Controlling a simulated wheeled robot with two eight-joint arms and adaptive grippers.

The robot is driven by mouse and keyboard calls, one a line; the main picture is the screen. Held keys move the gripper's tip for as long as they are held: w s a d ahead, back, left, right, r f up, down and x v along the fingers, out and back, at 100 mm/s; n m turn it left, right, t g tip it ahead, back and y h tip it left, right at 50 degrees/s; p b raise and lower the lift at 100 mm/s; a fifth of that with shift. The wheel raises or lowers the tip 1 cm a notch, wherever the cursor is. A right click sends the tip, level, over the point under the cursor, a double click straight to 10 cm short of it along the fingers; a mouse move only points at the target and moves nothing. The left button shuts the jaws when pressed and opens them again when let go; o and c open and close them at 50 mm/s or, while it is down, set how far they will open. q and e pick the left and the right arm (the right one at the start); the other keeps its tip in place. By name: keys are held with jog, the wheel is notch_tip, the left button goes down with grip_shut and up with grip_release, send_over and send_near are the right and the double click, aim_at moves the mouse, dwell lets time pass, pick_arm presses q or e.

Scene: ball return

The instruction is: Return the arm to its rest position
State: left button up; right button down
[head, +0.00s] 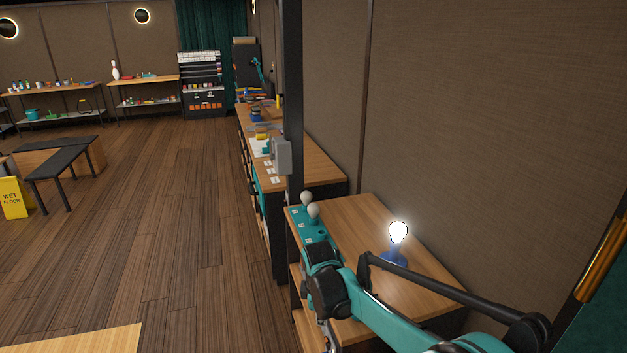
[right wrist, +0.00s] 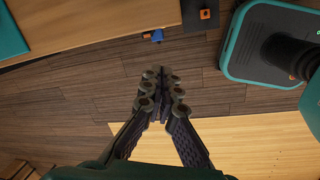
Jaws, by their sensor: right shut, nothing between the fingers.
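My right arm (head: 385,318) comes in from the lower right in the head view and bends down in front of the small wooden table (head: 432,283). Its gripper is largely hidden low in that view. In the right wrist view my right gripper (right wrist: 161,76) is shut, its fingers together and empty, over the dark plank floor (right wrist: 107,88). My left gripper is in neither view.
A lit bulb in a blue stand (head: 397,232) is on the small table, close behind my arm. A teal holder (head: 312,232) with pale bulbs stands at its left end. A dark post (head: 292,90) rises beyond. Open floor (head: 165,215) lies left; a yellow wet-floor sign (head: 13,198) stands far left.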

jog(key=s+d+r+m+t, duration=0.3)
jog(key=s+d+r+m, duration=0.65)
jog(key=s, duration=0.25)
jog(key=s+d+f+m+t, duration=0.2)
jog(key=s+d+m, duration=0.4)
jog(key=s, duration=0.5)
jog(key=shift+s+d+f+m, duration=0.15)
jog(key=shift+d+f+m, duration=0.05)
jog(key=shift+f+m, duration=0.4)
